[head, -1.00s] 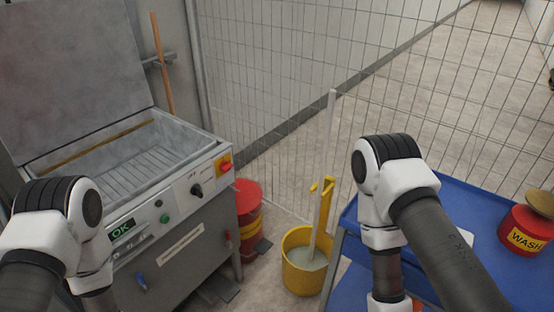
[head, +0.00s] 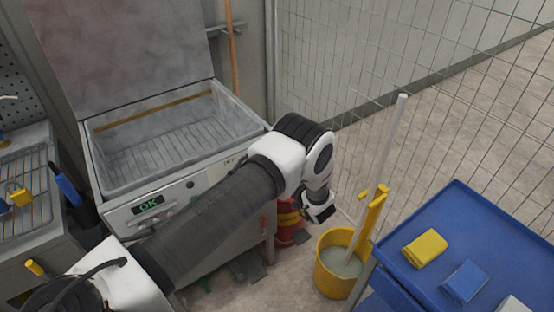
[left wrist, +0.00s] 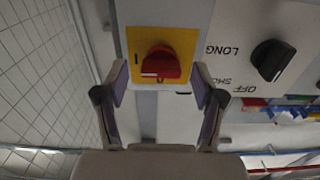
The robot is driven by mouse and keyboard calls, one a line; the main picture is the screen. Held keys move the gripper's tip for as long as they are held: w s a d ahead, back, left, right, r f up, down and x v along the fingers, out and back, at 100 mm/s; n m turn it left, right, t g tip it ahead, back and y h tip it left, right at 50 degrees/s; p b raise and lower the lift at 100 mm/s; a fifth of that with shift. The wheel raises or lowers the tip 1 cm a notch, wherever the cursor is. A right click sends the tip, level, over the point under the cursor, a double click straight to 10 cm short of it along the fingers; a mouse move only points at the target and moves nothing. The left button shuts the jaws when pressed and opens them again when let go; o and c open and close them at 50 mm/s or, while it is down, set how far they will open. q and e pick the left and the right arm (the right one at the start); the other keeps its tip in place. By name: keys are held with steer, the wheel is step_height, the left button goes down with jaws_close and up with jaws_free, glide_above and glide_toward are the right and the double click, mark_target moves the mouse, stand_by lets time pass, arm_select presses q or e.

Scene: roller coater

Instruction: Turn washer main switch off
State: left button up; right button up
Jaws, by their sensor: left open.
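The washer (head: 112,212) stands at the left with its lid raised and its front panel showing a green OK display (head: 148,204). Its main switch is a red knob (left wrist: 160,64) on a yellow plate (left wrist: 186,42) in the left wrist view; in the head view it is hidden behind my left arm. My left gripper (left wrist: 160,84) is open, with one finger on each side of the red knob. The fingertips look apart from the knob; their depth is hard to tell. In the head view the left gripper (head: 319,208) is at the panel's right end. My right gripper is not in view.
A black knob (left wrist: 272,60) sits beside the yellow plate. A yellow mop bucket (head: 334,280) and a red container (head: 287,217) stand on the floor to the right. A blue cart (head: 425,205) holds yellow and blue cloths. A wire fence stands behind.

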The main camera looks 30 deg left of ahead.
arm_select(q)
steer(key=shift+w+a, duration=0.2)
steer(key=shift+a, duration=0.1)
steer(key=shift+s+a, duration=0.1)
steer(key=shift+a, duration=0.05)
steer(key=c, duration=1.1)
steer(key=shift+c, duration=0.2)
